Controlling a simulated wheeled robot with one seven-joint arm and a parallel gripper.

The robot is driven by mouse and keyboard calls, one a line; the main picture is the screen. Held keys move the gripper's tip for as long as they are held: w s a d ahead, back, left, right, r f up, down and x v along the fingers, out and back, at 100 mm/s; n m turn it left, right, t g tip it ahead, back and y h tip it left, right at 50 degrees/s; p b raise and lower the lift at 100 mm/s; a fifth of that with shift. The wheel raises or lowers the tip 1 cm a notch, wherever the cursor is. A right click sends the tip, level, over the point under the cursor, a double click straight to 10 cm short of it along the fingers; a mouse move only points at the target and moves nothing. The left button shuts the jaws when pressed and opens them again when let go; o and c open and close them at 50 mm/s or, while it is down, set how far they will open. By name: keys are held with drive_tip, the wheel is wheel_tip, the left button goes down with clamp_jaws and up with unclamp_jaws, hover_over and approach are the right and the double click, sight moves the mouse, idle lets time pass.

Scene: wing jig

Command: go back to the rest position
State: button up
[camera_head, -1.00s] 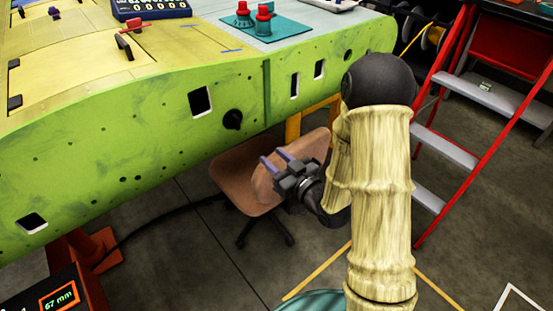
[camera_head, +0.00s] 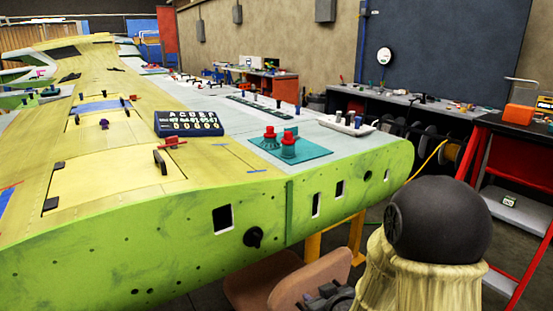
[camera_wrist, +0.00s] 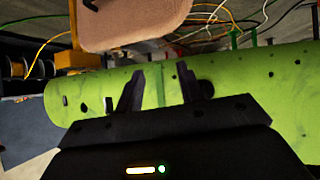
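My gripper shows in the wrist view (camera_wrist: 163,88), its two dark fingers spread apart with nothing between them. Behind the fingers is the green edge of the wing (camera_wrist: 255,85), with the brown chair (camera_wrist: 130,22) at the top of the picture. In the head view my gripper (camera_head: 322,297) is only partly in view at the bottom edge, in front of the chair (camera_head: 277,285) and below the green wing edge (camera_head: 130,265). Its fingertips are hard to make out there.
On the wing lie a dark blue number box (camera_head: 188,123), a teal mat (camera_head: 285,152) with red-topped tools, and a white tray (camera_head: 346,124). A red ladder (camera_head: 470,152) stands at the right, near a workbench (camera_head: 420,106). Cables (camera_wrist: 215,25) show around the chair.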

drive_tip(key=s+d+r+m+g+h, duration=0.1)
drive_tip(key=s+d+m+g+h, duration=0.2)
drive_tip(key=s, duration=0.5)
drive_tip(key=s+d+r+m+g, duration=0.1)
drive_tip(key=s+d+m+g, duration=0.1)
drive_tip(key=s+g, duration=0.4)
wheel_tip(320, 180, up, 19)
drive_tip(key=s+t+p, duration=0.1)
drive_tip(key=p, duration=1.7)
drive_tip(key=shift+s+a+p, duration=0.15)
drive_tip(key=shift+s+p, duration=0.1)
drive_tip(key=shift+p, duration=0.15)
